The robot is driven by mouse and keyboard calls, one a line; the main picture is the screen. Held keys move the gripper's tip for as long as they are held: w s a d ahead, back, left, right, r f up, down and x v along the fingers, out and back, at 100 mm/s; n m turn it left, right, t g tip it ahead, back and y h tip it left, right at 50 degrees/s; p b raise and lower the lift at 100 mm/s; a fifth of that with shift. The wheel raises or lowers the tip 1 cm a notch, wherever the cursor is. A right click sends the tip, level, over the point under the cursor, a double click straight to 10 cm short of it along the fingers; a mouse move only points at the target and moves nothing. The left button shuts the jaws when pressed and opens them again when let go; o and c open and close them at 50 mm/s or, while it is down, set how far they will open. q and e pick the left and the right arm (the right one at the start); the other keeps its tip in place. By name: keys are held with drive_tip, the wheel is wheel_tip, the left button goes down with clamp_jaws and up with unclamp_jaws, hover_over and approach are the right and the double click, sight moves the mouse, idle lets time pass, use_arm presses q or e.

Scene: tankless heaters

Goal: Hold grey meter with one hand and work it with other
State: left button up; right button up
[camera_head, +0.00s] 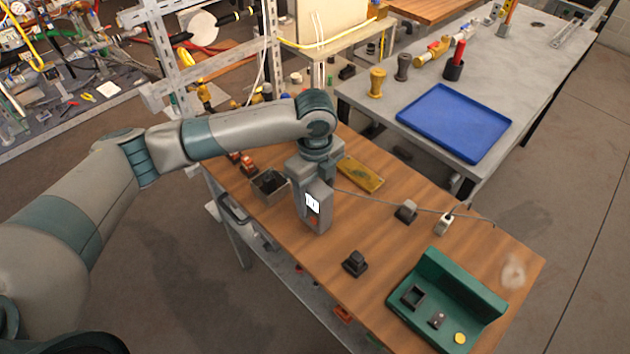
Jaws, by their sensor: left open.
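My left gripper (312,178) points down right at the top of the meter and is open. Its fingers partly blend with the meter, so I cannot tell whether they touch it. A thin grey lead or rod runs right from near the meter, past two small clip-like blocks (405,211), to the bench's far edge. My right gripper is not in view.
A green fixture (460,285) with a yellow button sits at the bench's right end. A black block (355,263), a dark open box (269,187) and a yellow plate (361,174) lie around the meter. A blue tray (455,122) rests on the grey table behind.

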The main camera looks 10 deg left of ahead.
use_arm(q)
drive_tip(key=shift+f, duration=0.4)
drive_tip(key=c, duration=1.4)
